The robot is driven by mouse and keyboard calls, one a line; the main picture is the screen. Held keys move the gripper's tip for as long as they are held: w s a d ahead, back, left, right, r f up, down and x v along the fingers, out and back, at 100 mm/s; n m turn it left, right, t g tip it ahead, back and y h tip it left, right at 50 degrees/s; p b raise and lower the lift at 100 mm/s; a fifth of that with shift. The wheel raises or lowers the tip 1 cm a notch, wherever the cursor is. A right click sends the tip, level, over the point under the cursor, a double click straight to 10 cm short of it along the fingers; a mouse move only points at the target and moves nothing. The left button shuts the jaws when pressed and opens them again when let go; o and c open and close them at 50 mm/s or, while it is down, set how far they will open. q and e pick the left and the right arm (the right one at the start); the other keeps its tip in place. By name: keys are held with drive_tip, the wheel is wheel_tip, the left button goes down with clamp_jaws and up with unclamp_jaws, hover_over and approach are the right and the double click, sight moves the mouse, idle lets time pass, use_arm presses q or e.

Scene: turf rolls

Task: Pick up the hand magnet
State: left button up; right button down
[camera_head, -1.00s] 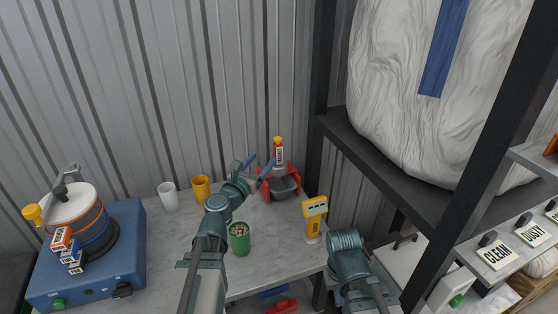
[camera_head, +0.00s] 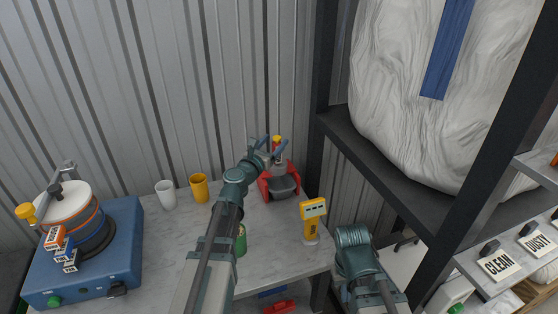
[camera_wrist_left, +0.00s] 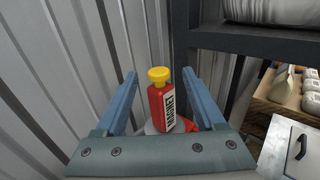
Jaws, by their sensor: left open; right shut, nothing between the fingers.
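In the left wrist view the magnet (camera_wrist_left: 157,100) stands upright between my fingers, with a gap on each side. My left gripper (camera_head: 272,144) is open around its upper part. The left fingers also show in the left wrist view (camera_wrist_left: 160,74).
A red and grey holder (camera_head: 284,187) sits by the magnet. A yellow device (camera_head: 312,222), a white cup (camera_head: 166,194), a yellow cup (camera_head: 199,187) and a partly hidden green cup (camera_head: 241,240) stand on the table. A dark shelf post (camera_head: 319,100) rises close on the right.

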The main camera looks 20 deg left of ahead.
sight(275, 140)
use_arm(q)
drive_tip(key=w, duration=0.2)
drive_tip(key=shift+w+d, duration=0.1)
drive_tip(key=shift+w, duration=0.3)
drive_tip(key=shift+w+d, duration=0.15)
drive_tip(key=shift+w, duration=0.05)
drive_tip(key=shift+s+r, duration=0.1)
drive_tip(key=shift+s, duration=0.05)
clamp_jaws()
